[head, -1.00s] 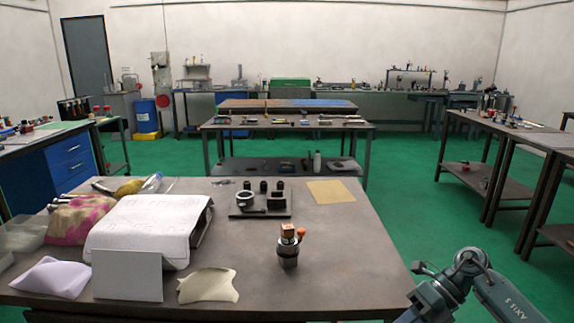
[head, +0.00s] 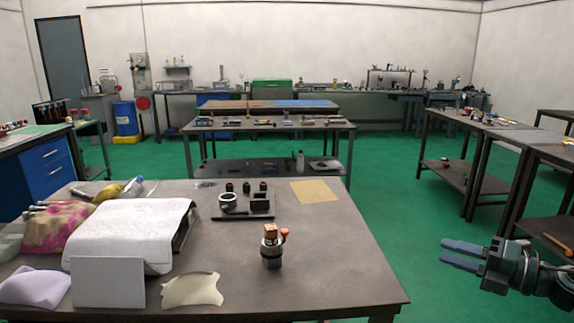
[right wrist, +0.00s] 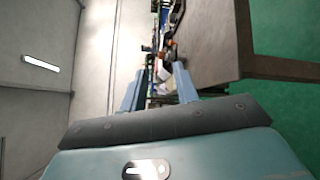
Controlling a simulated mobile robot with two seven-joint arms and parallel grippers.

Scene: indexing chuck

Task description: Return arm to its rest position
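My right gripper (head: 462,253) is in the head view at the lower right, beyond the right edge of the near table (head: 345,246) and over the green floor. Its two fingers point left and stand apart with nothing between them. The right wrist view also shows both fingers (right wrist: 157,85) apart and empty. On the near table stands a dark cylindrical chuck (head: 271,257) with a copper-coloured block (head: 270,232) on top and an orange knob (head: 285,232) at its side. The gripper is well clear of it. My left gripper is not in view.
A fixture plate with a ring (head: 228,201) and dark pegs sits farther back, near a tan sheet (head: 315,191). The front right tabletop is clear. More benches (head: 480,150) stand at right.

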